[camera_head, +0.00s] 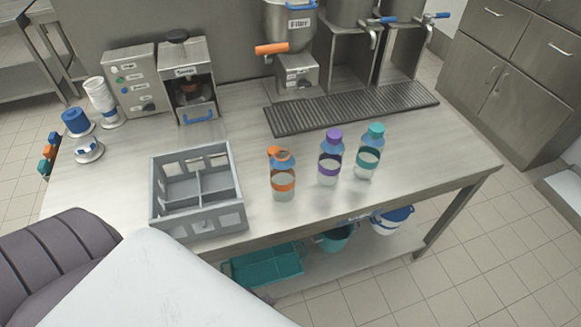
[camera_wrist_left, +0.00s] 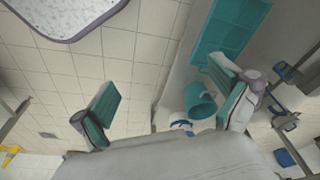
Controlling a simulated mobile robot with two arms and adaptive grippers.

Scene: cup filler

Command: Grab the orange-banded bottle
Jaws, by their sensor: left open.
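The orange-banded bottle (camera_head: 283,180) stands upright on the steel table in the head view, a little right of the grey crate. It is clear with an orange band and a blue upper part. An orange piece, perhaps its cap, shows at its top left. My left gripper (camera_wrist_left: 165,108) shows only in the left wrist view, with its two teal-padded fingers wide apart and nothing between them. The bottle is not in that view. My right gripper is in neither view.
A purple-banded bottle (camera_head: 330,160) and a teal-banded bottle (camera_head: 368,155) stand to the right. A grey divided crate (camera_head: 197,219) stands to the left. A drip grate (camera_head: 350,108) lies behind. Under the table are a teal tray (camera_head: 264,266) and buckets (camera_head: 336,239).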

